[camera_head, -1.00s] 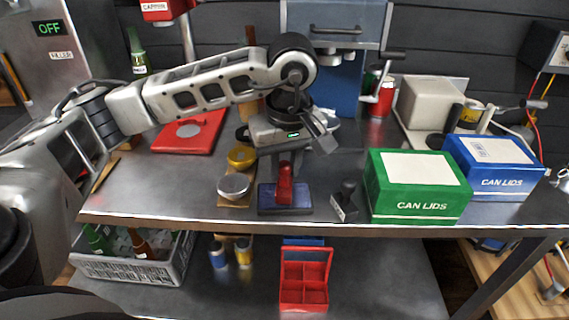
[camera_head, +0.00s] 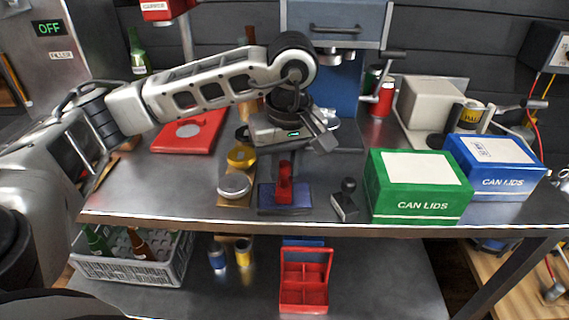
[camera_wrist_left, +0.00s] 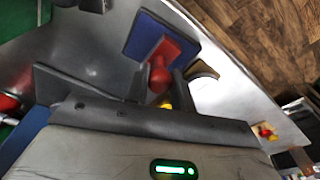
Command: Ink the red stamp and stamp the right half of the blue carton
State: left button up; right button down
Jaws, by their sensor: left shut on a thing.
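The red stamp (camera_head: 285,187) is upright on or just above the blue ink pad (camera_head: 262,199) near the shelf's front edge; I cannot tell whether its base touches. My left gripper (camera_head: 285,162) comes down from above and is shut on the stamp's handle. In the left wrist view the red stamp (camera_wrist_left: 172,52) shows over the blue pad (camera_wrist_left: 138,38), its round knob between the fingers (camera_wrist_left: 158,88). The blue carton (camera_head: 495,182) stands at the right, with a white top label showing a printed mark on its left half. My right gripper is not in view.
A green carton (camera_head: 415,200) stands left of the blue carton and partly in front of it. A black stamp (camera_head: 346,203) stands between the pad and the green carton. Gold and silver lids (camera_head: 236,184) sit left of the pad. A grey machine (camera_head: 427,103) stands behind.

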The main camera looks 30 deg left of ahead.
pick_arm(q)
jog(key=shift+f, duration=0.1)
jog(key=shift+r+p, duration=0.75)
jog(key=shift+r, duration=0.45)
jog(key=shift+r+p, duration=0.45)
jog(key=shift+r, duration=0.25)
jog(key=shift+r+p, duration=0.95)
jog(key=shift+r, duration=0.7)
